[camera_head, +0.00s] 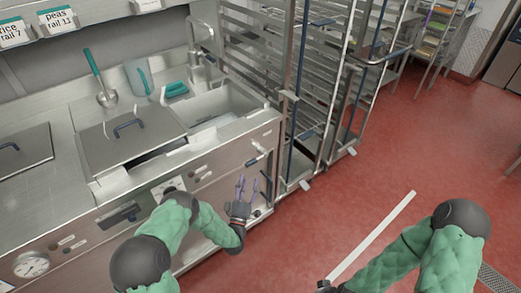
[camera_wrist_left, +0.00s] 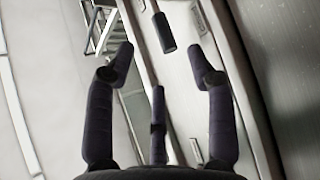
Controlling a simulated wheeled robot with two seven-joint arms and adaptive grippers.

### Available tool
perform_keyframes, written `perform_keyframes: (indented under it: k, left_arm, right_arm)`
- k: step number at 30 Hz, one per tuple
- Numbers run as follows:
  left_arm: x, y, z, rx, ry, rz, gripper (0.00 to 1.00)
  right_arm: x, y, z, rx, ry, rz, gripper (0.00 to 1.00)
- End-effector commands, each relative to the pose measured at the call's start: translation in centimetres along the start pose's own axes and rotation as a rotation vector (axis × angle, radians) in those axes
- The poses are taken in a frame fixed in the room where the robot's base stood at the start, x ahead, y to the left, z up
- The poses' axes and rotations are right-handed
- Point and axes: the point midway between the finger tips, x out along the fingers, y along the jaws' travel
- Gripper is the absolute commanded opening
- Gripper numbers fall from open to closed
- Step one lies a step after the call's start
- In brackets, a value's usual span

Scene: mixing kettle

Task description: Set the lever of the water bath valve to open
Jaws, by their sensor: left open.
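The lever shows in the left wrist view as a black cylindrical grip (camera_wrist_left: 165,32) on a thin metal rod against the pale steel front panel. In the head view a small dark-gripped lever (camera_head: 252,161) sits on the right part of the kettle's front panel. My left gripper (camera_head: 247,186) is open and empty, in front of the panel below that lever. In the left wrist view its spread fingers (camera_wrist_left: 163,65) have the grip ahead, between the tips in the picture and not visibly touched. My right gripper (camera_head: 325,286) is barely visible at the bottom edge, by a long white bar (camera_head: 375,235).
The steel kettle counter (camera_head: 62,115) has a lidded basin (camera_head: 130,135) and an open sink (camera_head: 222,105). A tall rack trolley (camera_head: 310,85) stands close right of the panel. The red floor (camera_head: 440,140) is clear on the right.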

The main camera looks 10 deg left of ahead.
Motion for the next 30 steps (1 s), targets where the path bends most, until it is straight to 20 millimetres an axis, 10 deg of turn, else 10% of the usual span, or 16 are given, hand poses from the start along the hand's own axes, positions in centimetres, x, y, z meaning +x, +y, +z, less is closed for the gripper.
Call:
perform_keyframes:
  k: [30]
  left_arm:
    - [7.7, -0.1, 0.0, 0.002, 0.0, -0.002, 0.55]
  right_arm:
    - [0.0, 0.0, 0.0, 0.0, 0.0, 0.0, 0.4]
